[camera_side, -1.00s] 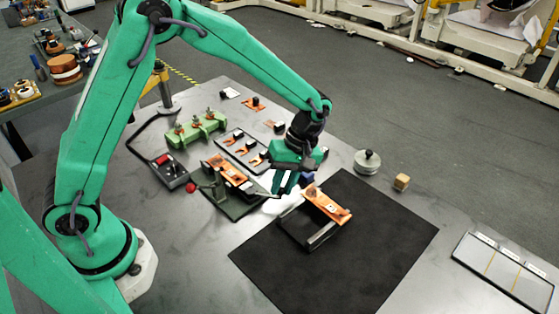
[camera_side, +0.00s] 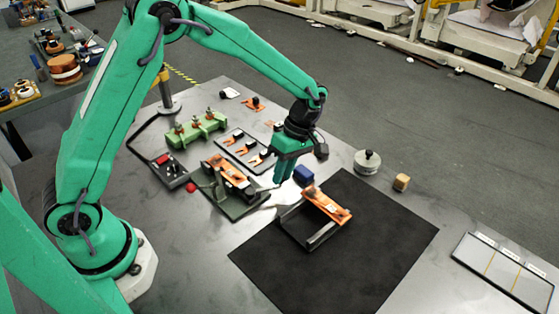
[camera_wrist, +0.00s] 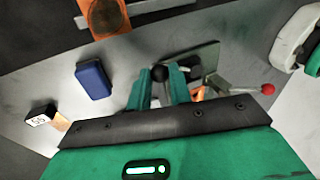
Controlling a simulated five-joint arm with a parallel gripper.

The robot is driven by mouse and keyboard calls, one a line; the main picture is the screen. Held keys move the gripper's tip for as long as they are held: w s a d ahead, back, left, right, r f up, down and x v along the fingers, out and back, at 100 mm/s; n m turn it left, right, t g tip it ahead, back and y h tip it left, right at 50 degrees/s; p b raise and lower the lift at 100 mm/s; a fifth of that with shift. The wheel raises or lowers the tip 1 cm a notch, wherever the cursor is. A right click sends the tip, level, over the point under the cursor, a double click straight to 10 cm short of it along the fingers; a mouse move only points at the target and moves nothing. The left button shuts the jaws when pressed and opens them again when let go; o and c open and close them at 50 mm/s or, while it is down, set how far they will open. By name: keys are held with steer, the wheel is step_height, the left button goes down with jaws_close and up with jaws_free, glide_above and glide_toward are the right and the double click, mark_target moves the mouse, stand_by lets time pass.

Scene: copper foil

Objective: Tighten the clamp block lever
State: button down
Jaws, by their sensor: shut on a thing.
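The clamp block (camera_side: 240,203) is a dark green base with a copper-coloured strip on top and a red-knobbed handle (camera_side: 191,187) at its left end. In the wrist view part of its green plate (camera_wrist: 207,55) shows, with the red knob (camera_wrist: 268,89) to the right. My gripper (camera_side: 282,180) points down at the block's right end. In the wrist view its fingers (camera_wrist: 160,85) are close together on a black ball knob (camera_wrist: 160,73), which looks like the lever's end. The lever's shaft is mostly hidden by the fingers.
A blue block (camera_side: 304,174) stands just right of my fingers. An orange bar on a dark stand (camera_side: 326,205) sits on the black mat (camera_side: 350,265). A green terminal block (camera_side: 196,130) and a tray with copper pieces (camera_side: 235,140) lie behind. A round weight (camera_side: 367,162) stands farther right.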

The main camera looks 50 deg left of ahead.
steer(key=shift+a, duration=0.15)
steer(key=c, duration=1.3)
jaws_free()
steer(key=shift+v, duration=3.9)
